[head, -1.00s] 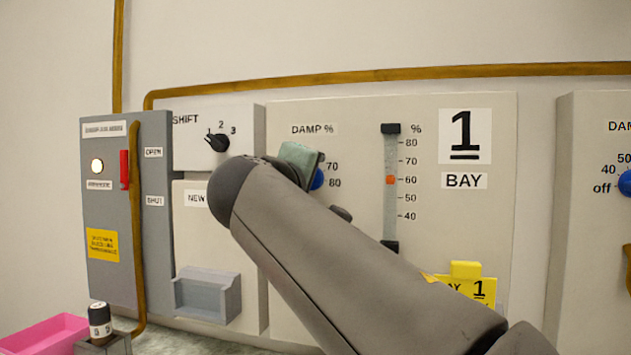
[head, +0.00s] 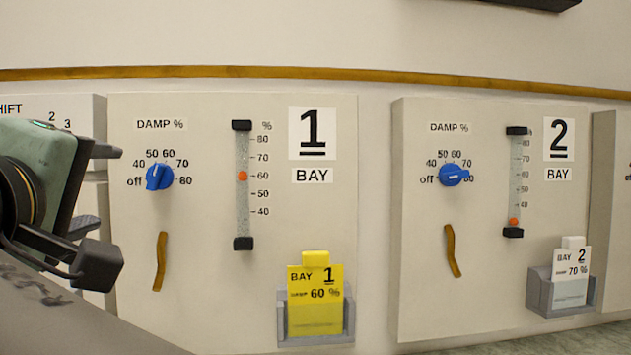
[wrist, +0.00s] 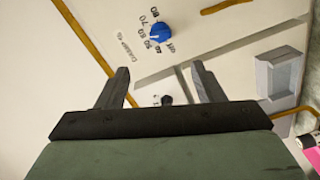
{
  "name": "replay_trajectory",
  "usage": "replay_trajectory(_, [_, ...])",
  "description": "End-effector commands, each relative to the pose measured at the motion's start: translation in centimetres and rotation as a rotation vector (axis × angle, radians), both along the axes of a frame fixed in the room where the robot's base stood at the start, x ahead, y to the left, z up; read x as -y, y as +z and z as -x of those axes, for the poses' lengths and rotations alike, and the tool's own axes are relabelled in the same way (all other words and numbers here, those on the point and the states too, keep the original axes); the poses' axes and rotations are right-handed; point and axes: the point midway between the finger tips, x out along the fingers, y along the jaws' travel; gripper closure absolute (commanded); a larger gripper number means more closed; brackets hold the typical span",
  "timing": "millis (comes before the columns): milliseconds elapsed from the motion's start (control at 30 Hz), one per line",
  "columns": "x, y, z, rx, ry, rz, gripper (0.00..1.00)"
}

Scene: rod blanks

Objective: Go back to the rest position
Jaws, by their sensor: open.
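My gripper (head: 105,188) is at the left edge of the head view, beside the left side of the bay 1 panel. In the wrist view its two dark fingers (wrist: 160,72) stand apart with nothing held between them. A blue damp knob (wrist: 161,32) shows beyond the fingers in the wrist view, clear of them. A small black knob (wrist: 167,99) shows low between the fingers, partly hidden by the gripper body. In the head view the bay 1 damp knob (head: 159,176) is to the right of the gripper, with a gap between them.
The bay 1 panel (head: 200,300) has a gauge (head: 243,205) and a yellow card (head: 316,300) in a grey holder. The bay 2 panel (head: 425,300) stands to the right with a white card (head: 571,275). A grey holder (wrist: 281,72) and pink tray (wrist: 314,157) show in the wrist view.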

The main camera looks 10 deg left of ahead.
Motion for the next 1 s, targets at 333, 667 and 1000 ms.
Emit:
replay_trajectory(333, [0.2,0.0,0.6,0.000,0.000,0.000,0.38])
replay_trajectory(667, [4.4,-3.6,-5.8,-0.168,-0.124,0.088,0.38])
replay_trajectory(1000, [24.4,-16.9,-13.8,-0.784,-0.535,0.059,0.38])
